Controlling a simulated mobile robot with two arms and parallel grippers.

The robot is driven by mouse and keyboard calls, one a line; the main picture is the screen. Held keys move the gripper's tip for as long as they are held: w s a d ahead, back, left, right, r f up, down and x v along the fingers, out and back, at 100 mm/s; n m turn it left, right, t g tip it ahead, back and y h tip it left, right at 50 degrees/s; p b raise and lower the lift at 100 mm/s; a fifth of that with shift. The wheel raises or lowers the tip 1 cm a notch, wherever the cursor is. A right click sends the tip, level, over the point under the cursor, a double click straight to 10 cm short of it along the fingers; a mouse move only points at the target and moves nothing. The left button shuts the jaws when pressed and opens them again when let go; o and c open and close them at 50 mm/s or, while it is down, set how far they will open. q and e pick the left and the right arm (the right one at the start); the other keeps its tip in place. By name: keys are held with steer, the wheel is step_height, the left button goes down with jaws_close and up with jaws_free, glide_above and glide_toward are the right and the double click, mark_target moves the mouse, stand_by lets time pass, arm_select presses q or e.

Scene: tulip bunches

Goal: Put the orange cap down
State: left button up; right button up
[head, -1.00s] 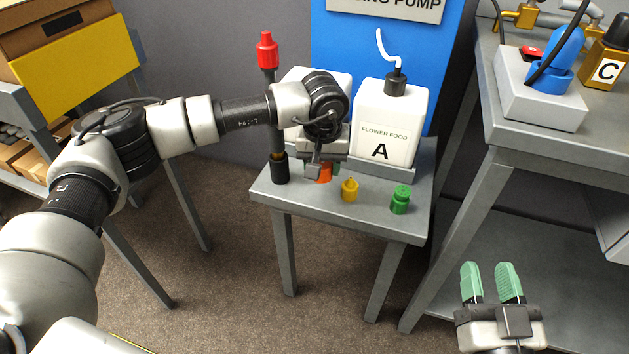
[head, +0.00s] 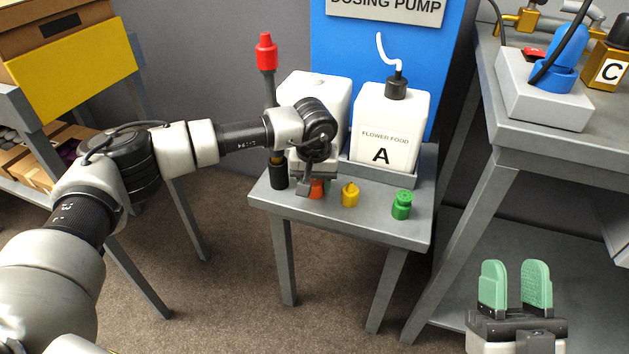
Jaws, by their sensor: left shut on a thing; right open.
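The orange cap (head: 317,188) shows just below my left gripper (head: 313,184), at the small grey table's (head: 383,222) front left. My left gripper is shut on it; its fingers are mostly hidden by its own body. The cap is at about table height, but I cannot tell whether it touches the top. A yellow cap (head: 350,195) and a green cap (head: 402,205) stand on the table to its right. My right gripper (head: 515,286) is open and empty at the lower right, with its green fingers pointing up.
A white container labelled A (head: 388,130) and another white container (head: 316,95) stand behind the caps. A black and red tool (head: 267,60) stands upright at the table's left edge. A grey bench (head: 495,130) is at the right. Bare tabletop lies in front of the caps.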

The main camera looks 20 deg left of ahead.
arm_select(q)
steer(key=shift+f, duration=0.1)
steer(key=o, duration=0.9)
